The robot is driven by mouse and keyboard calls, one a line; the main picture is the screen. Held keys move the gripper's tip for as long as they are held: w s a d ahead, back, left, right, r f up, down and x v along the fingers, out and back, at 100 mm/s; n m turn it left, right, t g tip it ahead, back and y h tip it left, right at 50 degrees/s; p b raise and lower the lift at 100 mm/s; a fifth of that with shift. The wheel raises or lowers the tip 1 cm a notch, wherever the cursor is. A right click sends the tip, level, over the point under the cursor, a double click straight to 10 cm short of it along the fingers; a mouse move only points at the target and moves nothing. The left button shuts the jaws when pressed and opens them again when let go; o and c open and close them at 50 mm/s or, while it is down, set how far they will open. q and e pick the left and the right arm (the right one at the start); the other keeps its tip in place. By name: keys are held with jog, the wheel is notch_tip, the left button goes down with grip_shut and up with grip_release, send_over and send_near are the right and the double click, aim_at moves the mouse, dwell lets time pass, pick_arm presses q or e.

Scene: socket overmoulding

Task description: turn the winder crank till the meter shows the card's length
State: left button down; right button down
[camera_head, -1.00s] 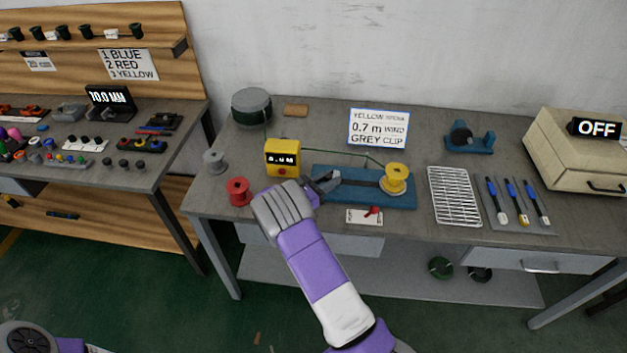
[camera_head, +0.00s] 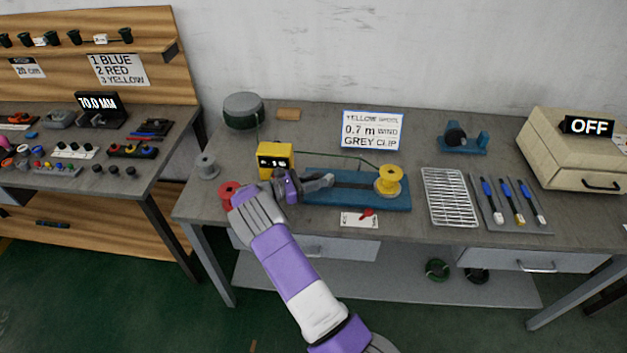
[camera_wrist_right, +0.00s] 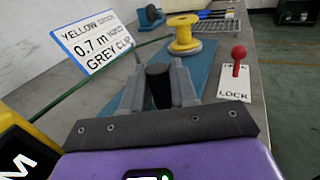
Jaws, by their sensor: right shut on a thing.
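My right gripper (camera_head: 322,182) is at the left part of the blue winder (camera_head: 345,202). In the right wrist view its fingers (camera_wrist_right: 158,88) are shut on the dark crank knob (camera_wrist_right: 158,72). The crank arm is mostly hidden. A yellow spool (camera_head: 389,180) stands on the winder's right end. The yellow meter (camera_head: 275,150) is just left of the gripper; its display is too small and partly covered to read surely. The card (camera_head: 373,130) reads yellow spool, 0.7 m wind, grey clip. A green cable runs from the meter toward the spool. My left gripper is out of view.
A red lever (camera_head: 366,214) stands on a LOCK plate before the winder. A red spool (camera_head: 228,190) and a grey spool (camera_head: 207,166) stand left. A wire rack (camera_head: 449,197) and blue-handled tools lie right, near a beige box (camera_head: 575,150) marked OFF.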

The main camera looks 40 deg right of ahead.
jog(key=shift+f, duration=0.1)
jog(key=c, duration=1)
grip_release()
jog(key=shift+p+v, duration=0.45)
jog(key=shift+v, duration=3.35)
jog(key=shift+c, duration=0.4)
